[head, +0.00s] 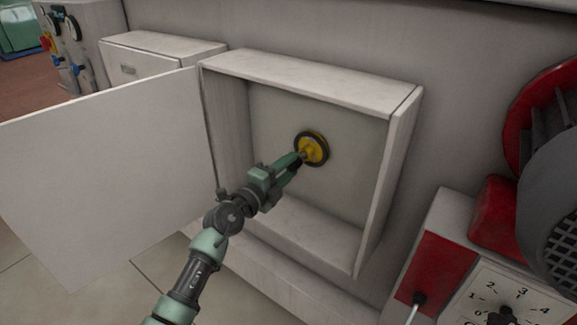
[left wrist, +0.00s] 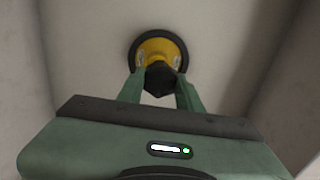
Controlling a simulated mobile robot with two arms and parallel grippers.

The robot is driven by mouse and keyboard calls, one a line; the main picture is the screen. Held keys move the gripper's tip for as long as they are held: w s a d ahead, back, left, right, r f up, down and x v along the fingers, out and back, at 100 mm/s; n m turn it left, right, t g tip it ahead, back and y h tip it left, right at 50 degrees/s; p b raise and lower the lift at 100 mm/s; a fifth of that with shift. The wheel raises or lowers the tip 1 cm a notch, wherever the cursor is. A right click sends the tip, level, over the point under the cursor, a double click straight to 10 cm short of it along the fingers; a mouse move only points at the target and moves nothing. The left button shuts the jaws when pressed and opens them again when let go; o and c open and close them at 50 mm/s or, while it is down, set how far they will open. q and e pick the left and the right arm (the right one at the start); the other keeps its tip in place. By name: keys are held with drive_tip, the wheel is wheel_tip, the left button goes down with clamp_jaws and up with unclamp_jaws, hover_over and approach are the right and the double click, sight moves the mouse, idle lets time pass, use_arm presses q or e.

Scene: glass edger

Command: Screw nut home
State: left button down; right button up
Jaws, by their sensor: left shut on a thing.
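A yellow disc with a black rim (head: 315,149) sits on the back wall of an open white box (head: 310,70). In the left wrist view the yellow disc (left wrist: 161,48) has a dark faceted nut (left wrist: 160,79) at its middle. My left gripper (head: 298,158) reaches into the box and is shut on the dark nut, with a finger on each side of it in the left wrist view (left wrist: 160,92). The gripper hides part of the nut in the head view, and I cannot tell how far the nut sits from the disc. My right gripper is not in view.
The box's door (head: 105,170) stands open to the left. A closed white box (head: 150,65) and a panel with knobs (head: 70,45) are at the upper left. A red and grey machine (head: 500,215) with a numbered dial (head: 510,300) stands at the right.

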use_arm(q)
drive_tip(key=shift+p, duration=0.7)
idle(0.8)
drive_tip(key=shift+b+x, duration=0.5)
drive_tip(key=shift+x, duration=0.85)
